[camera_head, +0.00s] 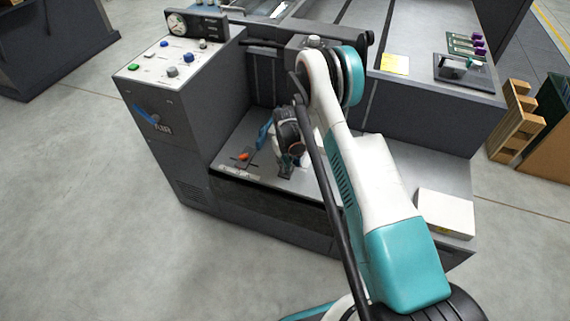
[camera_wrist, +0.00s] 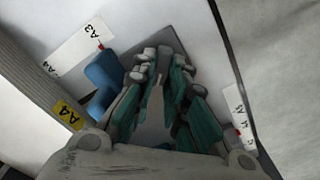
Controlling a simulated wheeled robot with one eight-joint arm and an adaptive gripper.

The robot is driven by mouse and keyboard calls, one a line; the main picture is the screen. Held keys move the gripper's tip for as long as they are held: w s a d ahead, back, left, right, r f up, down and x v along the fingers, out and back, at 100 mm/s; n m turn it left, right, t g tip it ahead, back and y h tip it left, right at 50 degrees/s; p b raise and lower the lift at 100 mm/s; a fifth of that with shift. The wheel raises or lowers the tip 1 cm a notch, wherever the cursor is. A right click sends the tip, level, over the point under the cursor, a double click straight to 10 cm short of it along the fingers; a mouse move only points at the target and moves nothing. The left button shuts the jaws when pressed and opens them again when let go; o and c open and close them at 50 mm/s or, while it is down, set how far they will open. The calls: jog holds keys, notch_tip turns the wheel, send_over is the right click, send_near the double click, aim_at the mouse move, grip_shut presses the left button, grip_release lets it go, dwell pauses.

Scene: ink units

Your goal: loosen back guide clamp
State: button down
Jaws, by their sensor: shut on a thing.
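My gripper (camera_head: 287,172) is low over the grey shelf of the machine, just right of a blue guide (camera_head: 265,133). In the wrist view my gripper (camera_wrist: 158,75) points down at the pale surface, its teal-padded fingers converging. The fingers are shut on the back guide clamp, which is mostly hidden between the tips. A blue guide part (camera_wrist: 103,75) with a small red tip stands close to the left of the fingers. A dark plate (camera_wrist: 158,128) shows between the fingers.
White labels marked A3 and A4 (camera_wrist: 80,50) and a yellow A4 tag (camera_wrist: 68,114) lie near the fingers. A small orange part (camera_head: 243,156) is on the shelf's left. The control cabinet (camera_head: 165,110) rises left. A white paper stack (camera_head: 446,212) is at right.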

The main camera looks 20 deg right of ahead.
jog(key=c, duration=1.9)
grip_release()
notch_tip(320, 180, up, 12)
